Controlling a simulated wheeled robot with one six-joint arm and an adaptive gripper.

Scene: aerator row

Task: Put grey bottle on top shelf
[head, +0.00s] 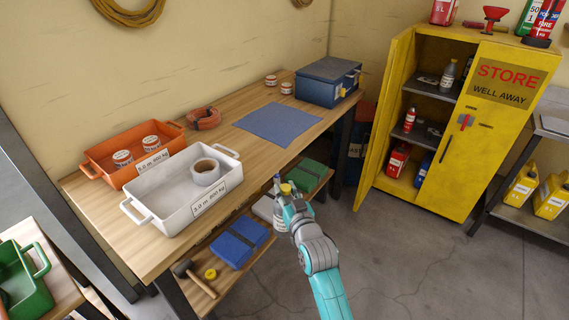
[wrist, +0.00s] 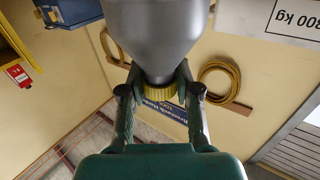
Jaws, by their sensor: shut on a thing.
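The grey bottle (wrist: 158,35) has a yellow cap (wrist: 160,92) and fills the upper middle of the wrist view. My gripper (wrist: 158,80) is shut on it at the neck, just by the cap. The yellow cabinet (head: 467,150) stands open at the right, clear of my gripper. Its top shelf (head: 425,89) holds another greyish bottle (head: 448,73) and small items.
The workbench (head: 255,165) carries a white tray (head: 160,212), an orange tray (head: 110,172), a blue mat (head: 277,123) and a blue toolbox (head: 328,82). The cabinet's open door (head: 384,115) stands on its left side.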

